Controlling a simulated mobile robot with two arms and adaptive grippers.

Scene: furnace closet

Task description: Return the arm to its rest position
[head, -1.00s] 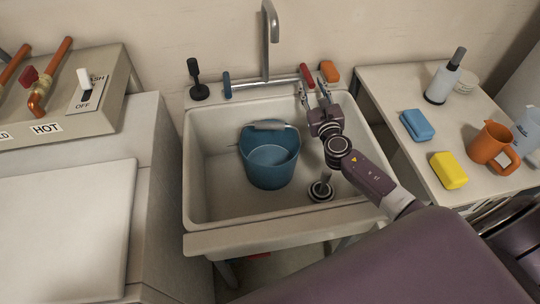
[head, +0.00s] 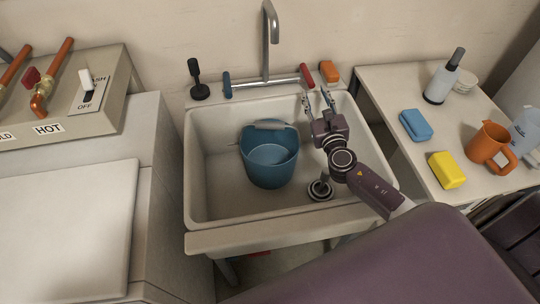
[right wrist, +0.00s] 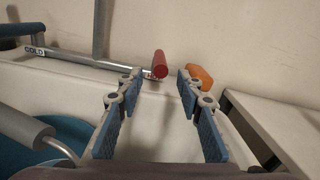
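My right gripper (head: 318,100) is over the right rear part of the white sink (head: 215,210), pointing at the back rim. In the right wrist view its two blue-padded fingers (right wrist: 155,115) are spread apart with nothing between them. Beyond the fingertips is the red tap handle (right wrist: 160,64), which also shows in the head view (head: 307,76). The gripper is apart from the handle. My left gripper is not in either view.
A blue bucket (head: 270,165) stands in the sink, with a drain plug (head: 320,189) beside it. The faucet (head: 270,40) rises behind. A side table (head: 385,85) at right holds a blue sponge (head: 416,125), yellow sponge (head: 447,170), orange jug (head: 487,143) and spray bottle (head: 442,78).

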